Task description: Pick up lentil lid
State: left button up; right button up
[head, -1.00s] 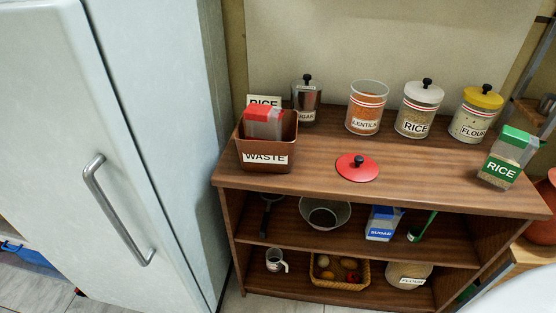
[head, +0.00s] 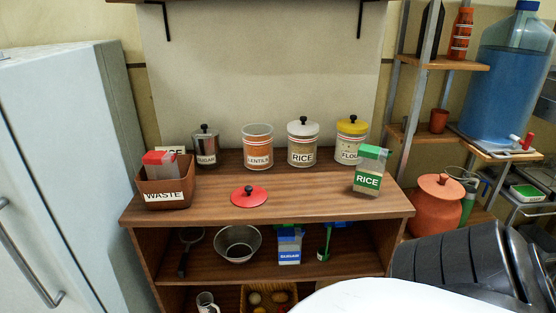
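The red lentil lid (head: 249,197), with a black knob, lies flat on the wooden counter top near its front edge in the head view. The open lentils jar (head: 258,147), full of orange lentils and without a lid, stands behind it. Neither of my grippers can be made out in the head view; a dark ribbed part and a white rounded surface, likely mine, fill the bottom right.
A brown waste bin (head: 166,194) stands left of the lid. The sugar jar (head: 205,146), rice jar (head: 303,143) and flour jar (head: 350,141) line the back. A green-topped rice box (head: 369,171) stands right. A fridge (head: 70,150) is at left; counter around the lid is clear.

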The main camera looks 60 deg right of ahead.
aim_at(246, 196)
jog(key=z, duration=1.35)
